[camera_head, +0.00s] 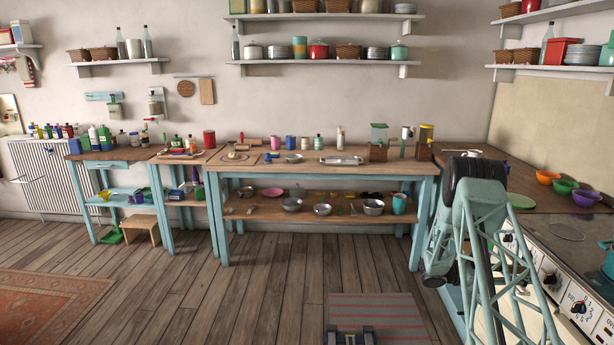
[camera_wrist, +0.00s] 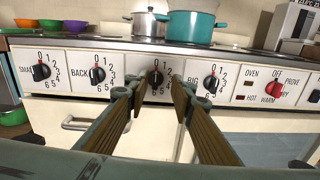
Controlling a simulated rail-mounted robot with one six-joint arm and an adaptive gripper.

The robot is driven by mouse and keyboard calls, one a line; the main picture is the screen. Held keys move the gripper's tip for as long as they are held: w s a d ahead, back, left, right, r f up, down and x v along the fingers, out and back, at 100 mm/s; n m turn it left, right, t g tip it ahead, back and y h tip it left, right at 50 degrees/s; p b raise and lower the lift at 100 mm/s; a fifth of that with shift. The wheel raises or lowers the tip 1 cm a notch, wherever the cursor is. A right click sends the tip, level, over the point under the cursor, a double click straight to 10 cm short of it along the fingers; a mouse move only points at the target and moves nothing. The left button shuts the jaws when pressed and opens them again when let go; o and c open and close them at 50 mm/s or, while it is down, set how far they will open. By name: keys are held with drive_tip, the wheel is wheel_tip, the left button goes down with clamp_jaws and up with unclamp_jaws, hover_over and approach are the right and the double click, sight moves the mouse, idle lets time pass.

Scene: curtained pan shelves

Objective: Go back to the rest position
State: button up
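My gripper (camera_wrist: 156,95) shows in the wrist view with its two brown fingers spread apart and nothing held between them. It faces the cream front of the stove (camera_wrist: 240,150). The middle dial knob (camera_wrist: 155,78) appears between the fingertips, with no clear contact; the exact gap in depth is hard to judge. The "BACK" knob (camera_wrist: 97,75) is left of the fingers and the "BIG" knob (camera_wrist: 211,83) is right of them. In the head view my arm is at the right in front of the stove, and the gripper cannot be made out there.
A steel pot (camera_wrist: 147,22) and a teal pot (camera_wrist: 191,25) stand on the stove top. An oven handle (camera_wrist: 95,124) juts out below the knobs. Coloured bowls (camera_head: 564,186) sit on the right counter. The wooden floor (camera_head: 250,280) left of my arm is mostly open before the long workbench (camera_head: 320,169).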

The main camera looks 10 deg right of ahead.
drive_tip(key=s+a+r+m+g+y, duration=0.1)
drive_tip(key=s+a+r+m+y, duration=0.1)
drive_tip(key=a+r, duration=0.45)
drive_tip(key=s+a+r+m+y, duration=0.15)
drive_tip(key=a+r, duration=0.25)
drive_tip(key=r, duration=0.6)
drive_tip(key=s+a+r+m+y, duration=0.2)
drive_tip(key=s+a+r, duration=0.35)
drive_tip(key=a, duration=0.25)
drive_tip(key=s+a+r+m+y, duration=0.25)
drive_tip(key=s+a+r, duration=0.25)
drive_tip(key=a+r, duration=0.3)
drive_tip(key=s+a+r+m+t+y, duration=0.2)
drive_tip(key=s+a, duration=0.7)
drive_tip(key=a, duration=0.5)
drive_tip(key=s+a+r+m+t+y, duration=0.2)
drive_tip(key=s+a+t+y, duration=0.2)
drive_tip(key=s+a, duration=0.6)
drive_tip(key=s+a+r+m+t+y, duration=0.2)
drive_tip(key=s+a, duration=0.8)
drive_tip(key=a, duration=0.9)
drive_tip(key=shift+r+m+t+y, duration=0.3)
drive_tip(key=shift+r+t+y, duration=0.1)
drive_tip(key=shift+t+y, duration=0.15)
